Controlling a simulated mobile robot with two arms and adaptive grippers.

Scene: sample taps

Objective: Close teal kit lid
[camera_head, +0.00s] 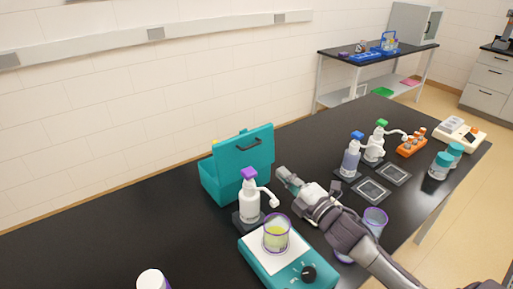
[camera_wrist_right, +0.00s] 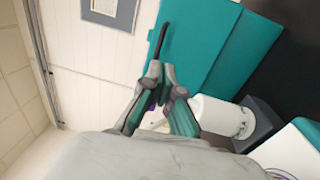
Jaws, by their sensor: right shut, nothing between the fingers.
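The teal kit (camera_head: 212,184) stands on the black bench, behind the purple-capped bottle. Its lid (camera_head: 262,146) is up, standing steeply, with a dark handle (camera_head: 244,147) on its face. In the right wrist view the teal lid (camera_wrist_right: 205,35) fills the upper middle, and the dark handle (camera_wrist_right: 162,40) lies just beyond my fingertips. My right gripper (camera_head: 281,173) is shut and empty, to the right of the kit in the head view; it also shows in the right wrist view (camera_wrist_right: 161,72). Whether it touches the lid cannot be told. My left gripper is out of view.
A white purple-capped pump bottle (camera_head: 249,200) stands in front of the kit. Near it is a teal scale (camera_head: 262,262) with a beaker (camera_head: 276,234) of yellow-green liquid. A blue-capped bottle (camera_head: 350,160) stands to the right. The bench left of the kit is mostly clear.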

